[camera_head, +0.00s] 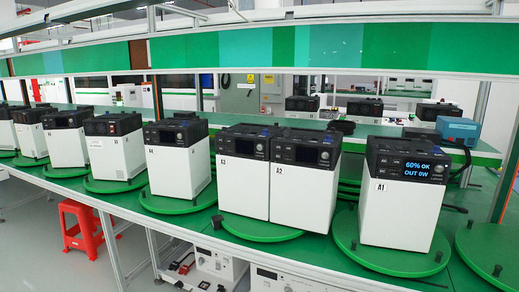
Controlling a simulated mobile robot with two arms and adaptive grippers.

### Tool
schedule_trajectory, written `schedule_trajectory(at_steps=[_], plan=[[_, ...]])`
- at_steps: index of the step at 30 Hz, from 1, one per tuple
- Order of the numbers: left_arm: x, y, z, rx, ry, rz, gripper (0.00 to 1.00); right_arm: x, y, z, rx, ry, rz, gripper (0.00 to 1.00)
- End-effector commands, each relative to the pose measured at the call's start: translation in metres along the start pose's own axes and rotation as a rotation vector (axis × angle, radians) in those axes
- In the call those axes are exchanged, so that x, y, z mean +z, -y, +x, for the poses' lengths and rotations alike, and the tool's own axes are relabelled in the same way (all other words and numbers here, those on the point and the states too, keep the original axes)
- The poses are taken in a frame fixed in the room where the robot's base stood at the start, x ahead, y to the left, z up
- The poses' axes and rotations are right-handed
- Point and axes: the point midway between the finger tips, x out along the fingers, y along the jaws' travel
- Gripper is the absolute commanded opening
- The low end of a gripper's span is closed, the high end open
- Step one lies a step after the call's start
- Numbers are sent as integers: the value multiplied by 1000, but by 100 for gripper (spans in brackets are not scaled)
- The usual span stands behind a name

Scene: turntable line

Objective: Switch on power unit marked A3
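The power unit marked A3 (242,180) stands upright in the middle of the view, a white box with a black top. Its small screen is dark. It stands on a green turntable (262,231), side by side with the unit marked A2 (303,188), whose screen is also dark. The unit marked A1 (401,207) stands to the right on its own turntable, with its screen lit and reading "60% OK OUT 0W". Neither of my grippers is in view.
The unit marked A4 (176,168) and several more white units stand along the bench to the left. A bare turntable (492,252) is at the right. A red stool (86,229) stands below the bench. A shelf (330,22) runs overhead.

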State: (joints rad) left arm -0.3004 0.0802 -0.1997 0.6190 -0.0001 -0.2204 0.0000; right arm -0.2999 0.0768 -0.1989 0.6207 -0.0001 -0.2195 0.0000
Motion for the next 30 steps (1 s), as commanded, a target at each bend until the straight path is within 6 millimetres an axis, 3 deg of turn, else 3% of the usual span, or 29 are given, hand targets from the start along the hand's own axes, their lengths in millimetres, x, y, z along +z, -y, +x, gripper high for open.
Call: schedule_trajectory(at_steps=[14, 30], plan=[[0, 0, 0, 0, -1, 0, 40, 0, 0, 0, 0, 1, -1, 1], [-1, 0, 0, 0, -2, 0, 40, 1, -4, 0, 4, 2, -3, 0]])
